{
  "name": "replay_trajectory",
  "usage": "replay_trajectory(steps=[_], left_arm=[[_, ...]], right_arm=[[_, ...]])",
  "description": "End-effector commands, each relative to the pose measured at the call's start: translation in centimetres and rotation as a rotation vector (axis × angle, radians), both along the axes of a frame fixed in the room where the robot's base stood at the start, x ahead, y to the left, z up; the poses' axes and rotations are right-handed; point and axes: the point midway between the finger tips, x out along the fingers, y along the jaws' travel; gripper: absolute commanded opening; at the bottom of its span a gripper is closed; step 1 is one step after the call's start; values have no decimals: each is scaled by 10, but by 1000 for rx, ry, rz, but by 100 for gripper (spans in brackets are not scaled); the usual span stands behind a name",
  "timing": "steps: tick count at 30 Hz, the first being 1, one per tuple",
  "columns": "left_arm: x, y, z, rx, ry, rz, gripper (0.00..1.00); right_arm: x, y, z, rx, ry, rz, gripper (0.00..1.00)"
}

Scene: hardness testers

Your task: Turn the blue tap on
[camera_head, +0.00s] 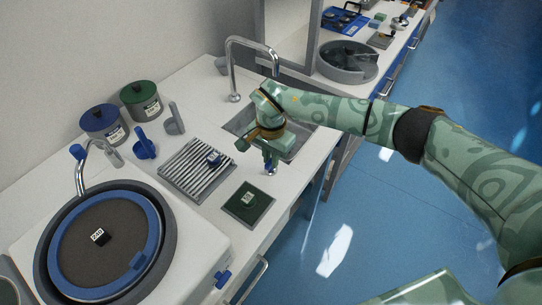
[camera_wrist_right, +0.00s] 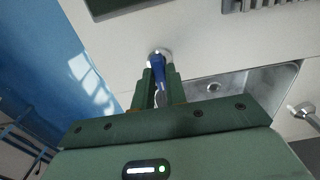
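The blue tap (camera_wrist_right: 158,66) is a small blue lever on a round silver base at the counter's front edge, in front of the sink (camera_wrist_right: 213,87). In the head view it is mostly hidden by my right gripper (camera_head: 269,160). My right gripper points down at it from above the sink's front edge. In the right wrist view the two green fingers (camera_wrist_right: 160,88) stand close together on either side of the lever and look shut on it. The tall silver spout (camera_head: 234,70) stands behind the sink. No water shows. My left gripper is not in view.
A slatted rack (camera_head: 192,176) and a dark green square pad (camera_head: 248,203) lie left of the sink. A second basin (camera_head: 166,240) has a blue handle (camera_head: 222,279) on its front. Two lidded pots (camera_head: 141,101) stand at the wall. Open floor (camera_head: 355,215) lies to the right.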

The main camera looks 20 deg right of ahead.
Motion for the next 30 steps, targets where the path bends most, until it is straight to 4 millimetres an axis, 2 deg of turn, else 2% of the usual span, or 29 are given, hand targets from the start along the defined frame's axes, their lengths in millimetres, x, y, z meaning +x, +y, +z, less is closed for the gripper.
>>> replay_trajectory(steps=[11, 30], left_arm=[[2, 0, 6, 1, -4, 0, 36], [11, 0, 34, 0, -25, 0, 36]], right_arm=[[1, 0, 2, 0, -3, -92, 0], [1, 0, 4, 1, -3, -658, 0]])
